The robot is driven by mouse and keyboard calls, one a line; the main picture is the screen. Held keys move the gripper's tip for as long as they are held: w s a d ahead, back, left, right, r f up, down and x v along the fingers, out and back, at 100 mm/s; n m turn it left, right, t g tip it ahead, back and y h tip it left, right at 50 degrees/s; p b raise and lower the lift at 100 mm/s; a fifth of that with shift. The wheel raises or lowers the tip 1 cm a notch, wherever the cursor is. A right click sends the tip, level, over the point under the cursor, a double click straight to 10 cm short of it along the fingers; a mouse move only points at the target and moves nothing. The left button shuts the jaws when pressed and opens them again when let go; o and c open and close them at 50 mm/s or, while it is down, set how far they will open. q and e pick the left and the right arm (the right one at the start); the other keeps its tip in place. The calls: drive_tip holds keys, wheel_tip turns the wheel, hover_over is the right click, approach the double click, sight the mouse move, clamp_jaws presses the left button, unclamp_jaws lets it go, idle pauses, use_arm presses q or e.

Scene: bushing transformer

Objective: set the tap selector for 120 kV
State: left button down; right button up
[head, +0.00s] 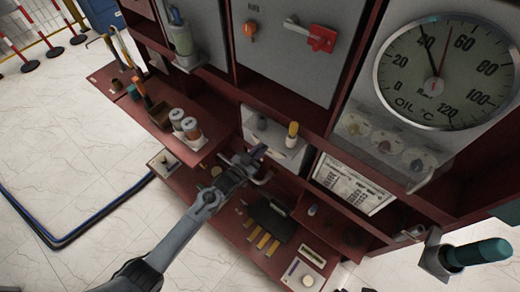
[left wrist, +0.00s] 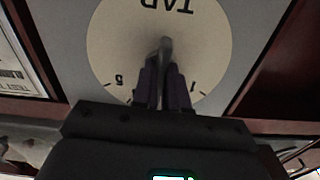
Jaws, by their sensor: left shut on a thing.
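The tap selector's round cream dial (left wrist: 125,40) fills the top of the left wrist view, with "TAP" upside down and the marks "5" and "1" showing. Its grey handle (left wrist: 165,50) stands out from the dial's middle. My left gripper (left wrist: 163,85) is shut on this handle, with its purple fingers on either side of it. In the head view my left gripper (head: 257,166) is at the lower front of the dark red cabinet, and the dial cannot be made out there. A printed rating plate (head: 350,185) is to the gripper's right. My right gripper is not in view.
A large oil temperature gauge (head: 440,72) is at upper right, above several small knobs. A red handle (head: 322,38) is on the grey panel. Shelves hold jars (head: 190,127) and small parts (head: 262,240). A teal-handled item (head: 480,253) is at lower right. The left floor is mostly clear.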

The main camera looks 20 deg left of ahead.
use_arm(q)
drive_tip(key=m, duration=0.5)
drive_tip(key=shift+a+f, duration=0.1)
idle(0.4)
drive_tip(key=c, duration=1.2)
unclamp_jaws()
drive_tip(key=shift+w, duration=0.1)
drive_tip(key=shift+o, duration=0.2)
drive_tip(key=p+v, duration=0.1)
drive_tip(key=v, duration=1)
drive_tip(key=shift+p, duration=0.4)
